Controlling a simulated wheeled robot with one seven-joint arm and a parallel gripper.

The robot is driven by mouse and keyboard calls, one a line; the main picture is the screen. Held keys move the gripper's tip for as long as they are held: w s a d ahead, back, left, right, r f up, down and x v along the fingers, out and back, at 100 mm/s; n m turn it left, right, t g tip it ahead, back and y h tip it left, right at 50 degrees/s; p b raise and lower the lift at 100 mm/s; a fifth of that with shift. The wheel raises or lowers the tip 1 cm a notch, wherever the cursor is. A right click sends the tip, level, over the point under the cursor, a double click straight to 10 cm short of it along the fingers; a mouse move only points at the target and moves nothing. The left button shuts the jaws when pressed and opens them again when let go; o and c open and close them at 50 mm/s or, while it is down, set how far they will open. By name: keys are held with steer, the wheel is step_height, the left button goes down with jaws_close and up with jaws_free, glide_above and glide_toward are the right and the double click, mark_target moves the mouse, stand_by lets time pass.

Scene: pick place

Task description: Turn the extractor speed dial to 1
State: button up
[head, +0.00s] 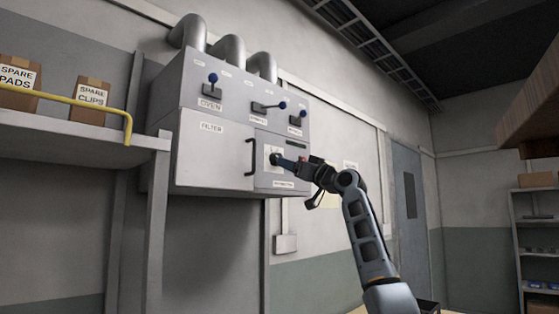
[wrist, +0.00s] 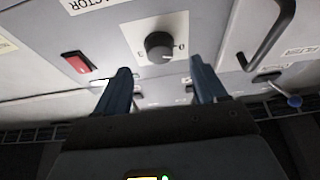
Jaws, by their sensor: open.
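The extractor speed dial (wrist: 159,47) is a dark round knob on a pale plate of the grey wall cabinet (head: 215,165). In the wrist view, a "0" mark shows beside it, and the label above is cut off to "ACTOR". The picture there is upside down. My gripper (wrist: 163,82) is open, with one blue finger to each side below the dial. The fingers look apart from the dial and nothing is between them. In the head view, my gripper (head: 284,162) is at the dial's panel and largely hides the dial.
A red rocker switch (wrist: 77,64) and a dark door handle (wrist: 268,35) flank the dial in the wrist view. Levers with blue knobs, including one (head: 213,78), stick out above. A shelf (head: 80,131) with boxes stands at the left.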

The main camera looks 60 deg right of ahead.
steer(key=shift+p+x, duration=0.8)
steer(key=shift+x, duration=1.9)
steer(key=shift+c, duration=0.3)
steer(key=c, duration=1)
steer(key=shift+m, duration=0.4)
steer(key=shift+a+r+m+g+h+p, duration=0.1)
steer(key=shift+m+g+h+p, duration=0.65)
steer(key=shift+m, duration=1.2)
steer(key=shift+a+m+g+h+p, duration=0.1)
steer(key=shift+m+g+h+p, duration=0.25)
steer(key=shift+m+h, duration=1.2)
steer(key=shift+a+r+m+g+h+p, duration=0.1)
steer(key=shift+m+g+h+p, duration=0.5)
steer(key=shift+m, duration=1.8)
